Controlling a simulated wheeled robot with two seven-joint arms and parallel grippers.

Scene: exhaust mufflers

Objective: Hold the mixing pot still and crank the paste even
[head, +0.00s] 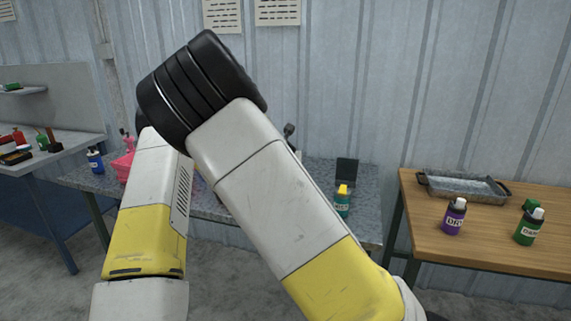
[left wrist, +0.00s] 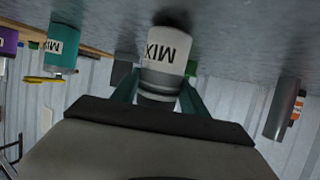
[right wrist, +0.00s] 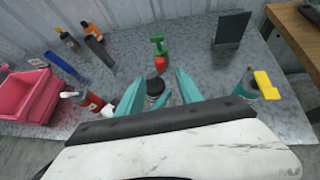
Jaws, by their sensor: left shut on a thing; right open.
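The mixing pot (left wrist: 168,48) is a pale cylinder marked MIX with a dark top, upside down in the left wrist view. My left gripper (left wrist: 158,92) is shut on it, with one teal finger on each side. In the right wrist view a round black top (right wrist: 155,88), apparently the pot's, shows between the fingers of my right gripper (right wrist: 157,84). The right gripper is open; whether it touches the top I cannot tell. I cannot make out a crank handle. In the head view, my arm hides the pot and both grippers.
A teal bottle with a yellow top (right wrist: 250,87) stands right of the pot. A red bottle (right wrist: 86,99) and a pink bin (right wrist: 25,95) are left. A green item (right wrist: 158,45) and a dark slab (right wrist: 232,30) stand behind. A wooden table (head: 430,240) is at the right.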

